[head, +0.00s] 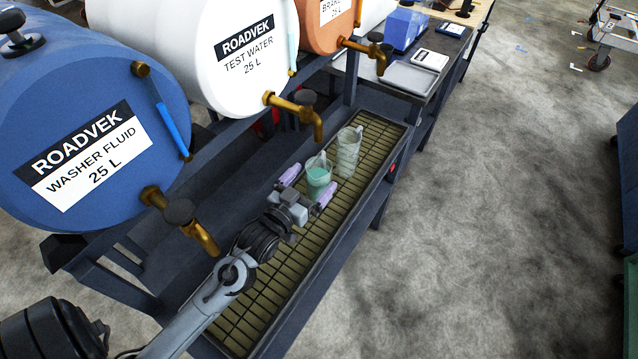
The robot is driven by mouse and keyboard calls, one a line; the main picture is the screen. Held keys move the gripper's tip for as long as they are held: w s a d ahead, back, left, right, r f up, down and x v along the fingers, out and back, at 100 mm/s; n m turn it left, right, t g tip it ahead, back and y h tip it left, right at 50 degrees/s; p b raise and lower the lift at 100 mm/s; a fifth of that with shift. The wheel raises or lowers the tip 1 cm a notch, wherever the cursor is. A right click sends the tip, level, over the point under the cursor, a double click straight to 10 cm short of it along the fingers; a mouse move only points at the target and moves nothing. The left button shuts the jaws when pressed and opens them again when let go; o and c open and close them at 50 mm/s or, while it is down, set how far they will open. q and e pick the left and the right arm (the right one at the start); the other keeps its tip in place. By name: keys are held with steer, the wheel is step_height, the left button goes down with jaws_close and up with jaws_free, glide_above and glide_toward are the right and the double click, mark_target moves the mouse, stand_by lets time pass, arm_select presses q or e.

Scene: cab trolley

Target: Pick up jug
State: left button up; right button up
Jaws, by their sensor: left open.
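Two clear jugs stand on the drip grate (262,301) under the drums. The nearer jug (319,172) is a small clear one with green liquid in it. The other jug (348,152) is taller, stands just behind and to the right, and looks clear with greyish contents or see-through walls. My left gripper (308,188) reaches in from the lower left. Its purple-tipped fingers are spread open, one on each side of the green-filled jug. I cannot tell whether the fingers touch it. My right gripper is not in view.
A blue washer fluid drum (70,120), a white test water drum (225,50) and an orange drum (325,25) lie above the grate, with brass taps jutting out over it. A grey tray (411,77) sits on the bench beyond. The floor at right is largely clear.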

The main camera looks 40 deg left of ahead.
mark_target(325, 162)
arm_select(q)
steer(key=shift+w+a+b, duration=0.2)
steer(key=shift+w+a, duration=0.05)
steer(key=shift+w, duration=0.9)
steer(key=shift+w+a+b, duration=0.2)
steer(key=shift+w, duration=0.95)
steer(key=c, duration=1.4)
steer(key=shift+c, duration=0.7)
steer(key=shift+r, duration=0.1)
